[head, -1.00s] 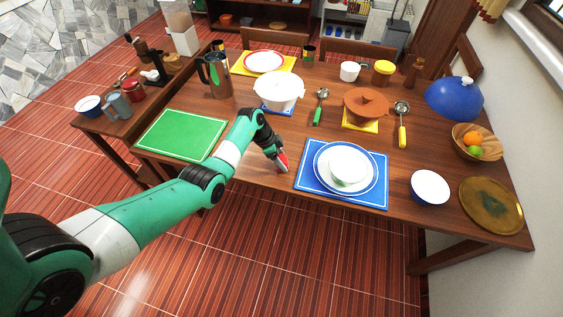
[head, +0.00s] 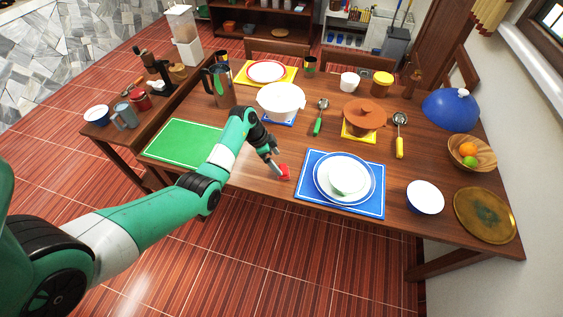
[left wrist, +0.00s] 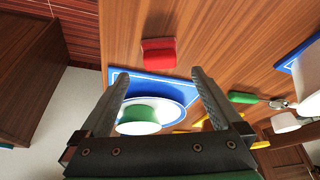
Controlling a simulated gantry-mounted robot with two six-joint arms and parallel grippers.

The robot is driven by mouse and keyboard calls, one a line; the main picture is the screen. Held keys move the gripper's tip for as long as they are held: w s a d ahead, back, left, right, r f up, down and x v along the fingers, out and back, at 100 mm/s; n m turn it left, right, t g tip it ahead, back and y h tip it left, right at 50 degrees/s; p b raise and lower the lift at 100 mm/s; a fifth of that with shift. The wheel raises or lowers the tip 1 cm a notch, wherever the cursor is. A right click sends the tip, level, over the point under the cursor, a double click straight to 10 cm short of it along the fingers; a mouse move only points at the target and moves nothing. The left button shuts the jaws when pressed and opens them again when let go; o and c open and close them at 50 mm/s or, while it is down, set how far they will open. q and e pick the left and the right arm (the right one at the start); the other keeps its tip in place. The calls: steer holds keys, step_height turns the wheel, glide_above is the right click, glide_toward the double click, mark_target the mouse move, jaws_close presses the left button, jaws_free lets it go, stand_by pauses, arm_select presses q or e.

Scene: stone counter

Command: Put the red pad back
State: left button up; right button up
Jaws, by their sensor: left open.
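The red pad (head: 284,172) lies on the wooden table near its front edge, between the green mat and the blue mat. In the left wrist view the red pad (left wrist: 158,53) shows as a small red block just beyond the fingertips. My left gripper (head: 276,164) is beside and slightly above the pad in the head view. Its two fingers (left wrist: 160,73) are spread apart with nothing between them; a small gap seems to separate them from the pad. My right gripper is not in view.
A blue mat (head: 313,198) with stacked plates and a bowl is right of the pad. A green mat (head: 184,142) lies left. A white pot (head: 281,98), a green-handled ladle (head: 318,122) and a brown pot (head: 364,115) stand behind. Bare wood surrounds the pad.

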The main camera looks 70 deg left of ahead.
arm_select(q)
steer(key=p+v, duration=0.1)
steer(key=v, duration=0.4)
steer(key=shift+s+r+p, duration=0.1)
steer(key=shift+r+p, duration=0.15)
steer(key=shift+p, duration=0.1)
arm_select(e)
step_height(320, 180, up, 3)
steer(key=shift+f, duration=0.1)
